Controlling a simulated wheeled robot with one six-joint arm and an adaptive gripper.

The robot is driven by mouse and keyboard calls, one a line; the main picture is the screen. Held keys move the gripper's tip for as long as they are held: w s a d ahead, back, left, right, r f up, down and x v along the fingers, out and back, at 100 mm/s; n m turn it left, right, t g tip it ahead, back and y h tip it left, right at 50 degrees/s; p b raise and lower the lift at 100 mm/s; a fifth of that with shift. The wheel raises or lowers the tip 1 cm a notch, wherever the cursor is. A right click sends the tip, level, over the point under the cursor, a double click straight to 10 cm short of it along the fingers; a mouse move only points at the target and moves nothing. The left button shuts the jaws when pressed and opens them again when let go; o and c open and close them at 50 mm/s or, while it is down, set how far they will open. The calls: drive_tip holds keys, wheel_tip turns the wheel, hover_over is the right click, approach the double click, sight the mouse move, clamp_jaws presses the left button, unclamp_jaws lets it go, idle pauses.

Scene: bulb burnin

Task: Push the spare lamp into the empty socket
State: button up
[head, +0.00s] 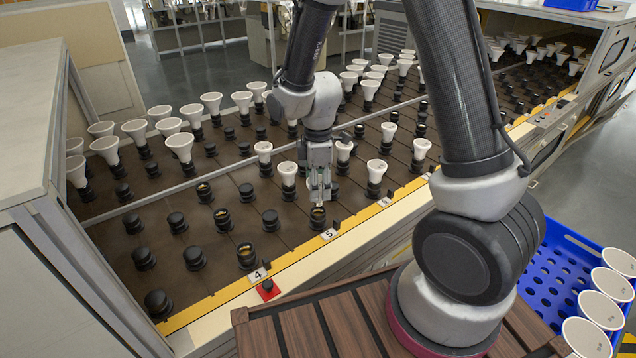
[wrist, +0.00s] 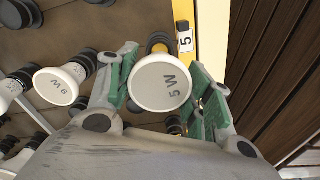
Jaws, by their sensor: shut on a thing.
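The spare lamp is a white reflector lamp marked 5 W (wrist: 160,88), seen face-on between my green-padded fingers in the wrist view. My gripper (head: 318,192) is shut on it and points down over the front row of the burn-in rack; it also shows in the wrist view (wrist: 164,70). The socket at label 5 (head: 318,219) is black with a brass-coloured inside and lies just below my fingertips. In the head view the lamp is hard to make out among the fingers. I cannot tell whether its base touches the socket.
White lamps stand in sockets close by, including one at left (head: 287,173) and one at right (head: 376,171). Another open socket (head: 246,256) is at label 4. A red button (head: 267,289) sits at the front edge. A blue crate (head: 545,283) of lamps is at right.

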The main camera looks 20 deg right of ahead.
drive_tip(key=shift+f, duration=1.95)
drive_tip(key=o, duration=1.1)
wheel_tip(320, 180, up, 12)
